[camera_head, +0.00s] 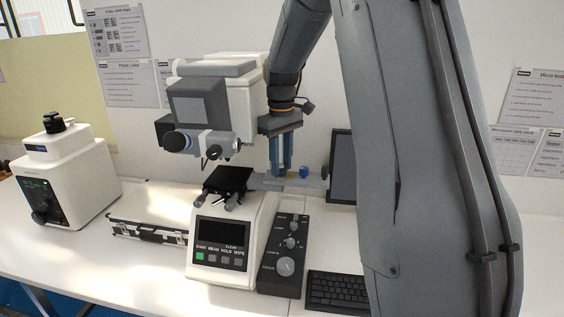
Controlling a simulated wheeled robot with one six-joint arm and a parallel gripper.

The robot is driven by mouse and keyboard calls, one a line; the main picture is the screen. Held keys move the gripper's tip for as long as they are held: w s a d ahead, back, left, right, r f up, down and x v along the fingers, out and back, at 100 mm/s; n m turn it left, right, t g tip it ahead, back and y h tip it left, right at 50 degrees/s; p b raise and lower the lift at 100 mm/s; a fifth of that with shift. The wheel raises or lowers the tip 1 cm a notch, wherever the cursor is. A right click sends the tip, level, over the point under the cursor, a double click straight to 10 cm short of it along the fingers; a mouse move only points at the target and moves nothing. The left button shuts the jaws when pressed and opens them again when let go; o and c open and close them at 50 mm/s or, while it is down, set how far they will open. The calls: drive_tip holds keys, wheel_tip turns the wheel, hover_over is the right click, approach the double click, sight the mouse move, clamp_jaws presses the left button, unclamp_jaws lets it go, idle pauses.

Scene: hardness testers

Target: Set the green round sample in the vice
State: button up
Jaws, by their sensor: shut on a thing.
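My gripper (281,172) points straight down, its two blue fingers just to the right of the white hardness tester (240,215). It is shut on the green round sample (283,171), of which only a small bit of green shows between the fingertips. The fingertips are low over a grey bar-shaped fixture (268,183), which looks like the vice. I cannot tell whether the sample touches it. A small blue round piece (304,172) is at the right part of this fixture.
The tester's black stage (226,180) is left of the fingers, under its head. A control box with knobs (285,262), a keyboard (336,290) and a monitor (342,165) are close by. A flat case (150,215) and another machine (68,180) stand left. My arm hides the right side.

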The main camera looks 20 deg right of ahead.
drive_tip(key=shift+f, duration=0.35)
drive_tip(key=o, duration=1.1)
drive_tip(key=shift+o, duration=0.2)
drive_tip(key=shift+r+b, duration=1.55)
drive_tip(key=shift+r, duration=2.4)
